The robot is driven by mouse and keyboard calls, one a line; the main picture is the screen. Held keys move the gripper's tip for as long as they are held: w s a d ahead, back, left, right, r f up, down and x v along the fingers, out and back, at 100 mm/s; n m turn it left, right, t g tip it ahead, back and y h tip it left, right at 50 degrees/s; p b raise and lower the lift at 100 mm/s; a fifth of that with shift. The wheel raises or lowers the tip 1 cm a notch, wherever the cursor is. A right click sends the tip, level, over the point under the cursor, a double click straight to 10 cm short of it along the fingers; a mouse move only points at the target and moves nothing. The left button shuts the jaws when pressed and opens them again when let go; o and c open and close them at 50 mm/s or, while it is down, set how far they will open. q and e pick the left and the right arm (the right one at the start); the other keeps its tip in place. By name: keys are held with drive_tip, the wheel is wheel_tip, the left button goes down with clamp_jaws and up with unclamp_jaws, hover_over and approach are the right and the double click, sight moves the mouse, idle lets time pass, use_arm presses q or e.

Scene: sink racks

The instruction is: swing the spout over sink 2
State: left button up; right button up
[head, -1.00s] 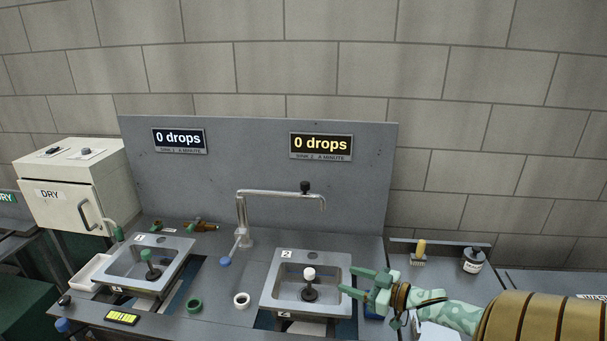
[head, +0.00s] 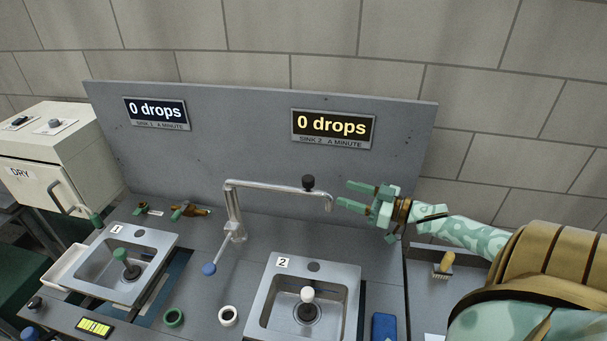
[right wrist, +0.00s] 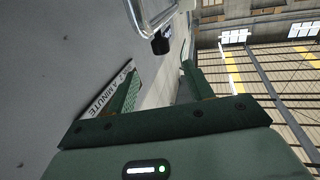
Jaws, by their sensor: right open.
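The chrome spout (head: 268,185) rises from a post behind and between the sinks and reaches right along the grey back panel. It has a black knob (head: 308,183) near its down-turned end. In the head view this end appears above the back right of sink 2 (head: 262,303); its exact depth is hard to tell. My right gripper (head: 344,195) is open and empty, just right of the spout's end, fingers pointing at it. The right wrist view shows the spout (right wrist: 152,14) and black knob (right wrist: 160,44) beyond my fingers. My left gripper is not in view.
Sink 1 (head: 158,245) is at the left. A blue-tipped lever (head: 209,268) hangs from the spout's post. Green (head: 173,318) and white (head: 228,316) rings lie between the sinks. A brush (head: 443,265) stands at right. The back panel (head: 240,130) closes off the rear.

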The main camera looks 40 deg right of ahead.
approach(278, 190)
drive_tip(key=w+r, duration=0.2)
drive_tip(key=w, duration=0.1)
drive_tip(key=w+d+r, duration=0.1)
drive_tip(key=w, duration=0.1)
drive_tip(key=shift+w+r, duration=0.1)
drive_tip(key=shift+r, duration=0.1)
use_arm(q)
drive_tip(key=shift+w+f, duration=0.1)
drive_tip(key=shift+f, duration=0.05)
